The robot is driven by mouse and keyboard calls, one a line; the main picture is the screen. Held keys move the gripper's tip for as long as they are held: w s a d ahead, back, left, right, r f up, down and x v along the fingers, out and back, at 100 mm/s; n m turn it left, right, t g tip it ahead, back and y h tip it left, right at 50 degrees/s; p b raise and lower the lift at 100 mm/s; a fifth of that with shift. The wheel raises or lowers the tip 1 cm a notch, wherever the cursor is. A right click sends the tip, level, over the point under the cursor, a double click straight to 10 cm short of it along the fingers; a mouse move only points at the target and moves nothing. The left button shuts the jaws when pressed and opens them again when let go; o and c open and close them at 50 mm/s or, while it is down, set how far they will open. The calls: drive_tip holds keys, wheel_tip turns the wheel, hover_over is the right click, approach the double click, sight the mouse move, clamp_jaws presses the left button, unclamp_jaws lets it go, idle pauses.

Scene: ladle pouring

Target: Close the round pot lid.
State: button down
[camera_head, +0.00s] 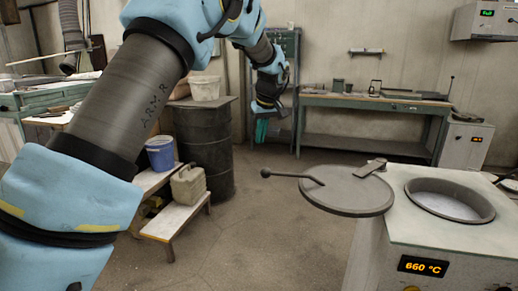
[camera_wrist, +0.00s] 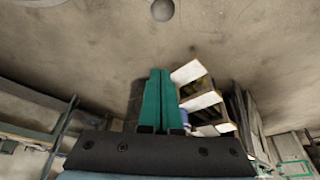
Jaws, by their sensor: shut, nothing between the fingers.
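The round grey pot lid (camera_head: 347,196) is swung out to the left of the round pot opening (camera_head: 449,203), which is uncovered in the top of the pale furnace. A thin handle rod runs left from the lid to a dark ball knob (camera_head: 266,173). A hinge bracket (camera_head: 370,168) sits at the lid's back right edge. My gripper (camera_head: 261,138) hangs behind and above the knob in the head view, apart from it. In the wrist view its green fingers (camera_wrist: 160,72) are together and empty. A grey ball (camera_wrist: 162,9), apparently the knob, shows beyond the fingertips at the top edge.
The furnace body (camera_head: 420,240) stands at front right with a 660 °C display. A dark barrel (camera_head: 207,150), a low step bench (camera_head: 172,220) with a canister, and a blue bucket (camera_head: 160,154) stand left. A workbench (camera_head: 375,104) is at the back. The middle floor is clear.

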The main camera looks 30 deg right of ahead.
wheel_tip(320, 180, down, 9)
drive_tip(key=s+p, duration=0.1)
drive_tip(key=p, duration=0.4)
drive_tip(key=shift+s, duration=0.15)
